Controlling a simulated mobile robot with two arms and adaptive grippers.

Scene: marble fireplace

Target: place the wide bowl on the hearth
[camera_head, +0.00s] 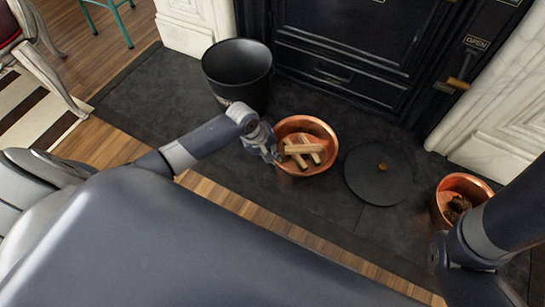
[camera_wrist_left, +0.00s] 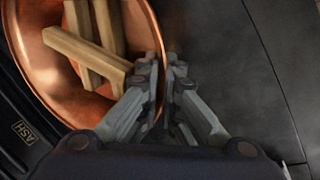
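A wide copper bowl (camera_head: 328,133) holding several split wood sticks (camera_head: 303,151) is at the middle of the camera_head view, over the dark slate hearth (camera_head: 160,83). I cannot tell whether its base touches the slate. My left gripper (camera_head: 275,154) is at the bowl's left rim. In the left wrist view the fingers (camera_wrist_left: 164,75) are close together, one on each side of the copper bowl's rim (camera_wrist_left: 93,108), pinching it. The sticks (camera_wrist_left: 90,58) lie inside the bowl. My right arm enters at the lower right, its gripper out of view.
A black bucket (camera_head: 237,62) stands behind the bowl to the left. A round black lid (camera_head: 378,180) with a knob lies to the right. A smaller copper pot (camera_head: 463,187) with brown contents stands farther right. The black stove (camera_head: 345,50) is behind. Bare slate lies at left.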

